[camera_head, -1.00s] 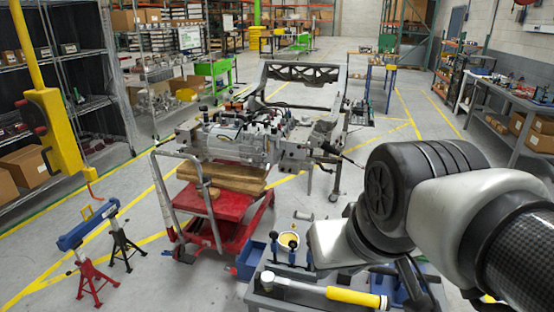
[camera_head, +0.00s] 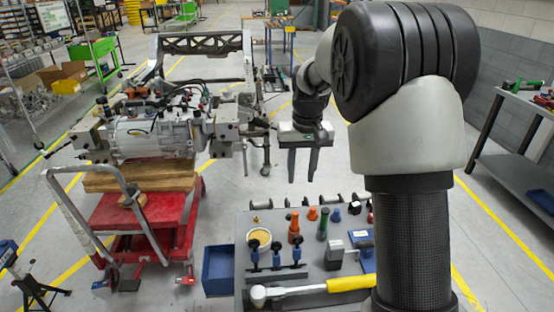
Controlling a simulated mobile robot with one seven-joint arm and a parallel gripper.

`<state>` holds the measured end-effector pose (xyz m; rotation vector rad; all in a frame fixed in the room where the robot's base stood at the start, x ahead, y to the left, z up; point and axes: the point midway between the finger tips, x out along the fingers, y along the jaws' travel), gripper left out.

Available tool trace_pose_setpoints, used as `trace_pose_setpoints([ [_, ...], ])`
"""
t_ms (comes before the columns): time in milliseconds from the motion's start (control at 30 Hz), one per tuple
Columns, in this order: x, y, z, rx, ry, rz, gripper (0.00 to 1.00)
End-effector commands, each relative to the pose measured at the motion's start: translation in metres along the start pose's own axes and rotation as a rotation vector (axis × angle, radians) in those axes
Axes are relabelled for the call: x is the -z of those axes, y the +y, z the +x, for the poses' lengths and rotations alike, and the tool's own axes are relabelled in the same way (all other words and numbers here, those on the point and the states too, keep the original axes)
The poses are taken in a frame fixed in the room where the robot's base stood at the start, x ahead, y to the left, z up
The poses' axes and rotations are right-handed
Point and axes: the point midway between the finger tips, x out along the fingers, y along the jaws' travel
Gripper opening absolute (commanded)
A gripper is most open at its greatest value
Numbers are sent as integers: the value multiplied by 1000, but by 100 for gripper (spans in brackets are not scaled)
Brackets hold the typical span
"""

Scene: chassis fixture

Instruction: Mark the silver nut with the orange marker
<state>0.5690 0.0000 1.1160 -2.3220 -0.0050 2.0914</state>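Upright orange items stand on the grey work top (camera_head: 345,283): a taller one (camera_head: 294,228) that looks like the orange marker, and shorter ones (camera_head: 312,213) behind it to the right. A similar green one (camera_head: 322,226) stands beside the taller orange one. Several small silver pieces (camera_head: 337,199) line the back edge; I cannot tell which is the silver nut. My gripper (camera_head: 302,180) hangs above and behind the back edge, fingers pointing down. Its two fingers are apart with nothing between them.
A blue bin (camera_head: 219,271) adjoins the work top's left side. A yellow-handled hammer-like tool (camera_head: 350,283) lies along the front. A red cart (camera_head: 140,218) carrying machinery stands further left.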

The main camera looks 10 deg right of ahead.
Motion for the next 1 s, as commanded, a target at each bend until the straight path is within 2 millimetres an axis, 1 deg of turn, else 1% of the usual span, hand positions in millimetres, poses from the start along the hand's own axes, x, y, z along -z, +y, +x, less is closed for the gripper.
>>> trace_pose_setpoints([
  [33,11,0,31,-4,-30,-2,32],
  [100,22,0,59,-8,-56,-5,32],
  [200,33,1,91,-12,-83,-7,32],
  [233,35,1,98,-13,-89,-8,32],
  [333,39,1,113,-15,-101,-9,32],
  [567,39,1,128,-15,-106,-10,32],
  [667,38,1,138,-15,-106,-10,32],
  [1000,32,2,187,-14,-107,-9,32],
])
